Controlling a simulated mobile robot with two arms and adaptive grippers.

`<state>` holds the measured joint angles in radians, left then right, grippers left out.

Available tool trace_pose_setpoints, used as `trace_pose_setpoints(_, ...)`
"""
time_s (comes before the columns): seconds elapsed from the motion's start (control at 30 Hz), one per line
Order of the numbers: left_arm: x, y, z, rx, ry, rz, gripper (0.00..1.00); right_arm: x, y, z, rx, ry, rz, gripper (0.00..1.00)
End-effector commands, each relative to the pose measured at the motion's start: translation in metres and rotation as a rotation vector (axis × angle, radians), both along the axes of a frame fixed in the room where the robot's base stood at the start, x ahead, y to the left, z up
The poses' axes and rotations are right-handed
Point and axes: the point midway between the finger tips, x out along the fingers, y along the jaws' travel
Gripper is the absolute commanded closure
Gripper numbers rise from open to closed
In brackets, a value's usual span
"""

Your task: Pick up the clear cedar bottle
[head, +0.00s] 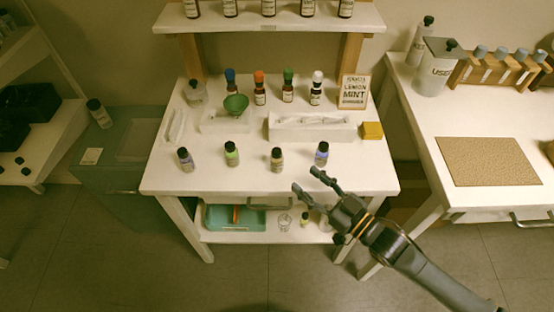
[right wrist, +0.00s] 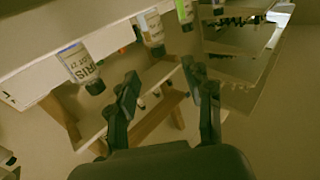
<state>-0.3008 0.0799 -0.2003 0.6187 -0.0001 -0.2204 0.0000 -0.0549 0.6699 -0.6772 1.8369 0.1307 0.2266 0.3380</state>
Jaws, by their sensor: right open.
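Several bottles with black caps stand in a row along the table's front. From the left in the head view they are one with a greyish label (head: 185,159), one green (head: 232,154), one beige (head: 277,160) and one with a blue-violet label (head: 321,154). I cannot tell which is cedar; the labels are too small there. In the right wrist view the blue-violet one (right wrist: 79,63) reads "IRIS", beside the beige one (right wrist: 152,29) and the green one (right wrist: 184,12). My right gripper (head: 307,181) is open and empty, in front of the table edge, apart from the bottles.
A lower shelf (head: 260,234) holds a teal tray (head: 220,218). A side table (head: 409,92) stands right.

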Motion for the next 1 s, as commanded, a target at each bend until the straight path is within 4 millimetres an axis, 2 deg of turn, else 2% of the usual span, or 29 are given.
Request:
trace_pose_setpoints(0.1, 0.001, 0.0, 0.005, 0.0, -0.002, 0.0, 0.6, 0.02, 0.019, 0.003, 0.003, -0.003, 0.0, 0.49)
trace_pose_setpoints(0.3, 0.002, 0.0, 0.008, -0.001, -0.004, 0.0, 0.6, 0.041, 0.041, 0.002, 0.001, 0.0, -0.001, 0.49)
trace_pose_setpoints(0.47, 0.003, 0.0, 0.009, -0.001, -0.004, 0.0, 0.6, 0.048, 0.048, 0.002, 0.0, 0.001, 0.0, 0.49)
trace_pose_setpoints(0.63, 0.003, 0.0, 0.018, -0.001, -0.004, 0.0, 0.6, 0.067, 0.061, 0.009, 0.0, -0.001, -0.001, 0.49)
trace_pose_setpoints(0.8, 0.003, 0.0, 0.021, -0.001, -0.004, 0.0, 0.6, 0.083, 0.076, 0.007, -0.001, 0.0, -0.001, 0.49)
trace_pose_setpoints(1.0, 0.003, 0.0, 0.021, -0.001, -0.004, 0.0, 0.6, 0.087, 0.08, 0.006, -0.001, 0.001, -0.001, 0.49)
